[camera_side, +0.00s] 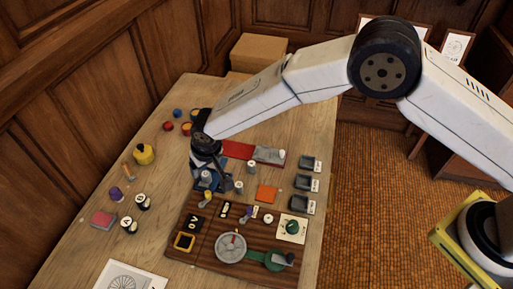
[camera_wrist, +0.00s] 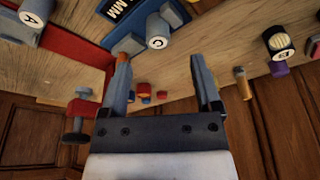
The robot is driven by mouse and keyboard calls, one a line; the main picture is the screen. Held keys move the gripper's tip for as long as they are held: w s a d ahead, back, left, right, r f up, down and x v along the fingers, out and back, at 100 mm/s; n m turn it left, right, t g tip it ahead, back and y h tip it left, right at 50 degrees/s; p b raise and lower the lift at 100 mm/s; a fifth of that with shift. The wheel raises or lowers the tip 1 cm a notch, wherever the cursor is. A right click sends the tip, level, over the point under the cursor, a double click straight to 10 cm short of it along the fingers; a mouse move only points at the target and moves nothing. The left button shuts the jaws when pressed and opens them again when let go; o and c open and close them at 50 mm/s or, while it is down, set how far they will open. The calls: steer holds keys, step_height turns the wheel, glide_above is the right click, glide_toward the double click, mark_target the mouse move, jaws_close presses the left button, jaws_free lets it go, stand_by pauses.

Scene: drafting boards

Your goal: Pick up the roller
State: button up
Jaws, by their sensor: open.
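My gripper (camera_side: 206,160) is low over the blue stand near the middle of the table. In the wrist view its two fingers (camera_wrist: 160,62) are spread, with nothing held between them. A grey cylinder marked C (camera_wrist: 158,40) lies beyond the fingertips against a blue panel (camera_wrist: 124,40). A second grey cylinder marked A (camera_wrist: 32,24) is at the upper left. An orange-tan handle (camera_wrist: 242,84) lies to the right, also in the side view (camera_side: 127,171). I cannot tell which is the roller.
A dark wooden board (camera_side: 205,253) with dials and knobs fills the table's front. Dark trays (camera_side: 307,183) line the right edge. A yellow item (camera_side: 143,154), a purple one (camera_side: 115,194) and a red block (camera_side: 103,219) stand left. Some bare table shows between them.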

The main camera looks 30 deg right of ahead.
mark_target(205, 174)
steer(key=shift+f, duration=0.15)
steer(key=shift+x, duration=2.55)
steer(key=shift+w+d, duration=0.15)
jaws_close()
